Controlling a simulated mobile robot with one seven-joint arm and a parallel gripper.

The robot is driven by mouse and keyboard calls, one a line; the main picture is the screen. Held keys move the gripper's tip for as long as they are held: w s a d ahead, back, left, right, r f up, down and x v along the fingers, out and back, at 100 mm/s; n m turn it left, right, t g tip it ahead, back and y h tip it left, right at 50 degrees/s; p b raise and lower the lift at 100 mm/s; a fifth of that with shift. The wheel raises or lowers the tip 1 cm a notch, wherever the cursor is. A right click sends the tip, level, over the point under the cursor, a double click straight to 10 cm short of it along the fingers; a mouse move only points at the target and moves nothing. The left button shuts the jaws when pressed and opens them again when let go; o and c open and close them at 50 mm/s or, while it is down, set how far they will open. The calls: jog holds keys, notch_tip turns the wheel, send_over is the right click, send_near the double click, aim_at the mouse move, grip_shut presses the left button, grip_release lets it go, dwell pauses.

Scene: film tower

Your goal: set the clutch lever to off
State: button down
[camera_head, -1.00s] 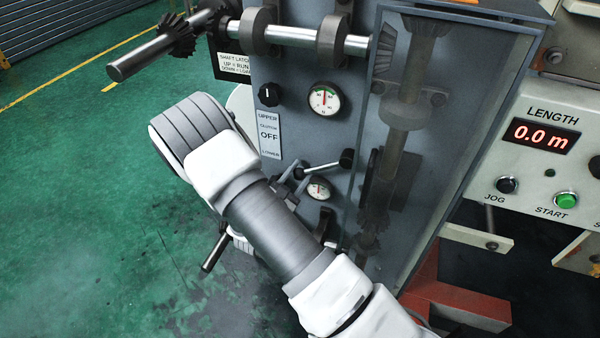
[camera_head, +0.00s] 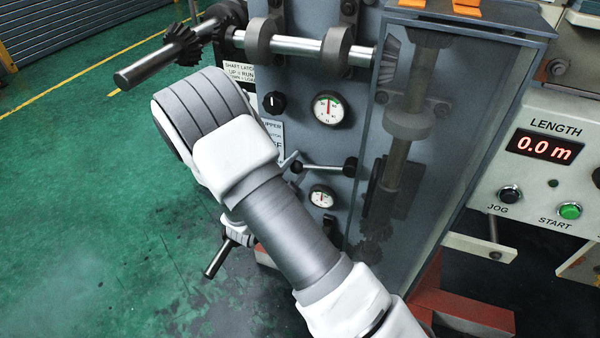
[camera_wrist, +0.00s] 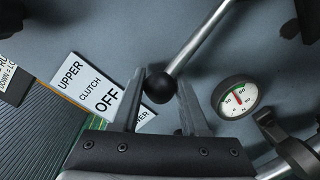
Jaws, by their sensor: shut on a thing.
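The clutch lever (camera_head: 322,168) is a metal rod on the grey panel, lying nearly level in the head view. Its black ball knob (camera_wrist: 160,87) is at the rod's left end and sits between my fingertips in the wrist view. My gripper (camera_wrist: 159,82) is shut on this knob. The white clutch label (camera_wrist: 98,88) reads UPPER, OFF and a partly covered LOWER. The knob lies beside the word OFF, just to its right. In the head view my arm hides much of the label (camera_head: 271,128).
A gauge (camera_wrist: 235,97) is close to the right finger. Above the lever are a black selector knob (camera_head: 273,102) and another gauge (camera_head: 328,109). A clear guard (camera_head: 450,130) encloses a vertical shaft on the right. Open green floor (camera_head: 80,200) lies left.

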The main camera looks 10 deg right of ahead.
jog(key=shift+a+r+m, duration=0.15)
jog(key=shift+r+m, duration=0.65)
jog(key=shift+r, duration=0.15)
jog(key=shift+c, duration=2.1)
grip_release()
jog(key=p+v, duration=0.1)
jog(key=v, duration=1.6)
jog(key=shift+s+r+p, duration=0.15)
jog(key=shift+s+p, duration=0.05)
jog(key=shift+p, duration=0.2)
jog(key=shift+a, duration=0.1)
